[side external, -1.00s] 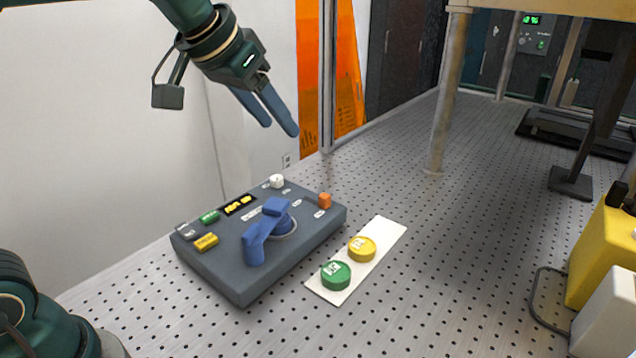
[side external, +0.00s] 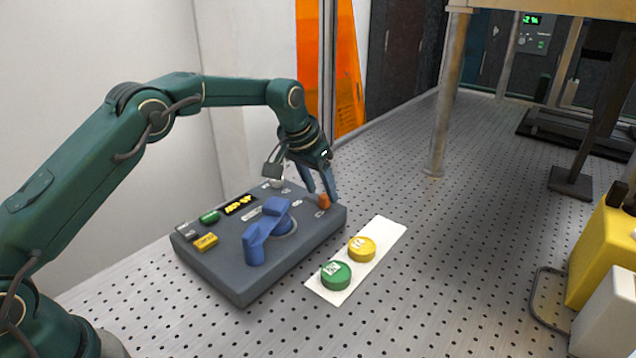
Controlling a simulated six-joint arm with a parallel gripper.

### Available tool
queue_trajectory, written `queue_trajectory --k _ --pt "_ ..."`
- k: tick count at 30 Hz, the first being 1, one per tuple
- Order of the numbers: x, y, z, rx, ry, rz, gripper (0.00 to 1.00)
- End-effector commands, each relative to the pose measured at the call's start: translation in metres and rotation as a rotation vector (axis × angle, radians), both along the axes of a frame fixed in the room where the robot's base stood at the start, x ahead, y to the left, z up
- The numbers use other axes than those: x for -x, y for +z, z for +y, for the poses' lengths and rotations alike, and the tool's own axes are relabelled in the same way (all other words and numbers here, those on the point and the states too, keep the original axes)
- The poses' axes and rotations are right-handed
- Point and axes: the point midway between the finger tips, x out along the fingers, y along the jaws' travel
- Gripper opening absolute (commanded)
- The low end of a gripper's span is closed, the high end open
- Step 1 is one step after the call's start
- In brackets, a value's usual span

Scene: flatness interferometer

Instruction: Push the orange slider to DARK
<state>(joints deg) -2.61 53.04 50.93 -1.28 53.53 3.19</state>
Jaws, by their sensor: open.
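The orange slider (side external: 324,201) is a small orange block near the far right corner of the dark grey control box (side external: 240,285). Small white labels lie beside its track; their lettering is too small to read. My gripper (side external: 322,192) points down with its blue fingers low over that corner. One finger is right behind or against the orange slider; I cannot tell whether they touch. The fingers are apart, and the slider's track is partly hidden by them.
A white strip (side external: 385,235) with a green cap (side external: 336,274) and a yellow cap (side external: 361,249) lies to the right.

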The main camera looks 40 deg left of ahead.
Motion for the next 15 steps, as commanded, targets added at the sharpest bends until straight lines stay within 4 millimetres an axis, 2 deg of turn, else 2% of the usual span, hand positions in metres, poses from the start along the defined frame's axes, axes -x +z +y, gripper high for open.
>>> queue_trajectory --k 6,15 --pt "-0.007 -0.018 0.0 0.001 -0.001 -0.001 0.55" --pt "-0.009 -0.02 0.0 0.001 -0.001 -0.003 0.55"
